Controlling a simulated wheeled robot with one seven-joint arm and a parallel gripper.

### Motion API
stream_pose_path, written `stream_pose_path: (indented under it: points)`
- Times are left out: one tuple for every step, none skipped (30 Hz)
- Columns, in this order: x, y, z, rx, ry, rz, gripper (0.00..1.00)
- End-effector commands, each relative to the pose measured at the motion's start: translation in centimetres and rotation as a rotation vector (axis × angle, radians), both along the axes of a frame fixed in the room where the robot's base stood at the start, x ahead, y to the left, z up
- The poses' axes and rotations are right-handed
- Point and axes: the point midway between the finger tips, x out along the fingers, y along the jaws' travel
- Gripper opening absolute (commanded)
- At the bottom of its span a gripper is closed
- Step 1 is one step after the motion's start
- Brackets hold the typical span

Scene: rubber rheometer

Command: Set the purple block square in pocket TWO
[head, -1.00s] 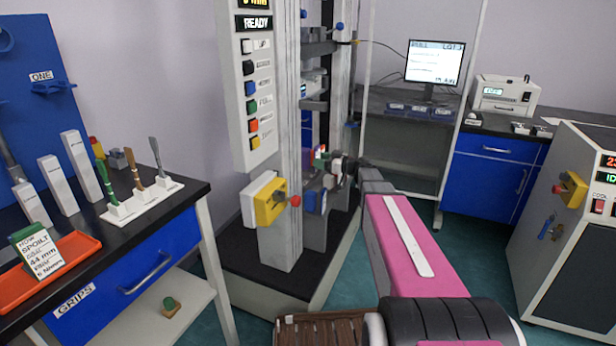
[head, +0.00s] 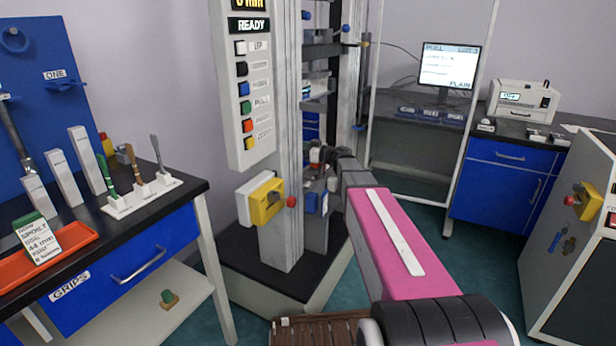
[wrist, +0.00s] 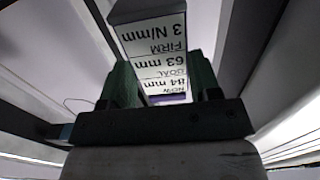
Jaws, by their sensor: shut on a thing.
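My gripper (wrist: 160,82) has green fingers and is shut in the wrist view. I cannot make out a pocket marked TWO in either view.
A bench (head: 200,187) on the left holds an orange tray (head: 75,243) with a green block and a card reading SPOILT, grey posts and upright tools. A yellow switch box (head: 265,200) with a red knob juts from the machine. A grey cabinet (head: 540,250) stands at right.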

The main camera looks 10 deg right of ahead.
Motion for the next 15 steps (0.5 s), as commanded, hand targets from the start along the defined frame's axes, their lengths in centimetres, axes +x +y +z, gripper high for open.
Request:
stream_pose_path:
  points:
    - [0.0,0.1,0.1,0.001,-0.001,-0.001,0.3]
    - [0.0,0.0,0.1,0.001,-0.001,-0.001,0.3]
    - [0.1,-0.1,0.0,0.001,0.0,-0.002,0.3]
    - [0.2,-0.2,-0.1,0.001,0.0,-0.003,0.3]
    - [0.4,-0.4,-0.2,0.001,0.0,-0.003,0.3]
    - [0.6,-0.9,-0.5,0.001,0.0,-0.003,0.3]
    - [0.8,-1.3,-0.8,0.001,0.0,-0.004,0.3]
    - [1.0,-1.8,-1.1,0.002,0.001,-0.005,0.3]
    - [1.4,-2.5,-1.5,0.002,0.001,-0.006,0.3]
    - [1.7,-3.0,-1.9,0.002,0.002,-0.005,0.3]
    - [1.9,-3.6,-2.3,0.002,0.002,-0.004,0.3]
    - [2.2,-4.4,-2.8,0.001,0.002,-0.005,0.3]
    - [2.5,-4.9,-3.2,0.002,0.001,-0.005,0.3]
    - [2.7,-5.4,-3.5,0.002,0.001,-0.005,0.3]
    - [3.0,-6.2,-4.0,0.002,0.001,-0.004,0.3]
